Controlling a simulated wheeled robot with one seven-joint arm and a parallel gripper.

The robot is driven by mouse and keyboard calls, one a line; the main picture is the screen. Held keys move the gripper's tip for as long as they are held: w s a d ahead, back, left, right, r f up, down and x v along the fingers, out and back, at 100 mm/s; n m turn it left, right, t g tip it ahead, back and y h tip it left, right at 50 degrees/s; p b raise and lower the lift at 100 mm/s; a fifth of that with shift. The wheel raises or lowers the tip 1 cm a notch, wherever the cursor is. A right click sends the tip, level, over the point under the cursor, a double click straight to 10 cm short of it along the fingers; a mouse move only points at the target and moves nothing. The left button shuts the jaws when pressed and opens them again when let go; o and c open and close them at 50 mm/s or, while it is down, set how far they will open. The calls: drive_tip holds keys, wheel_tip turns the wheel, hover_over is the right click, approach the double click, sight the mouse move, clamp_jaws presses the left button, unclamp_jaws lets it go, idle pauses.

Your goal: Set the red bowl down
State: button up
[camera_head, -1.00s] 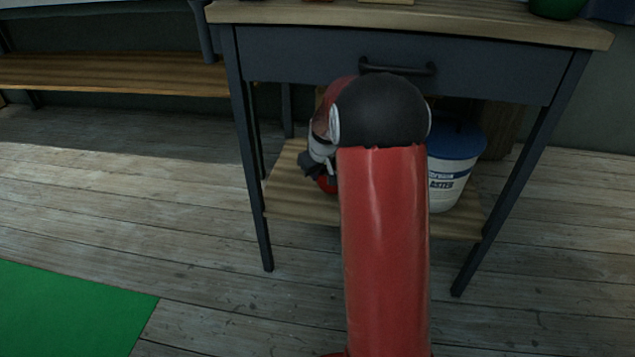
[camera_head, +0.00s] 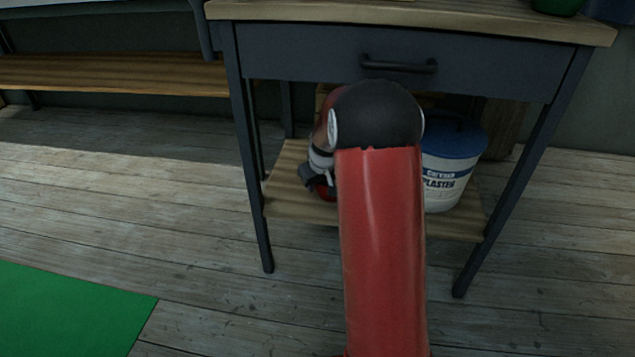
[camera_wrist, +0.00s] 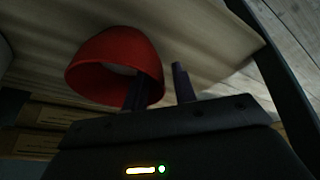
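The red bowl (camera_wrist: 112,52) fills the left of the wrist view, its rim towards my gripper and its base against the wooden lower shelf (camera_wrist: 195,40). My gripper (camera_wrist: 158,70) is open across the bowl's wall. One finger is inside the rim; the other is outside, with a gap between it and the wall. In the head view, my arm largely hides the bowl; a small red part (camera_head: 326,192) shows below my gripper (camera_head: 312,181), over the left part of the lower shelf (camera_head: 292,203).
A white plaster bucket with a blue lid (camera_head: 447,170) stands on the shelf to the right of my arm. The table's drawer front (camera_head: 290,55) and handle (camera_head: 398,67) are above. Dark table legs (camera_head: 250,170) flank the shelf. Brown boxes (camera_wrist: 45,115) show in the wrist view.

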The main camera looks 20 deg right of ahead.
drive_tip(key=s+a+r+p, duration=0.1)
drive_tip(key=s+a+r, duration=0.2)
drive_tip(key=s+r, duration=0.35)
drive_tip(key=s+a+r+p, duration=0.1)
drive_tip(key=s+a+r, duration=0.25)
drive_tip(key=r, duration=0.65)
drive_tip(key=s+a+r, duration=0.1)
drive_tip(key=s+a, duration=0.2)
drive_tip(key=s, duration=0.5)
drive_tip(key=s+a+r, duration=0.1)
drive_tip(key=s+a, duration=0.2)
drive_tip(key=s, duration=0.5)
drive_tip(key=s+a+m+t, duration=0.1)
drive_tip(key=s+a, duration=0.2)
drive_tip(key=s, duration=0.5)
drive_tip(key=shift+r+y, duration=0.4)
drive_tip(key=shift+r, duration=0.1)
wheel_tip(320, 180, up, 11)
drive_tip(key=p, duration=1.1)
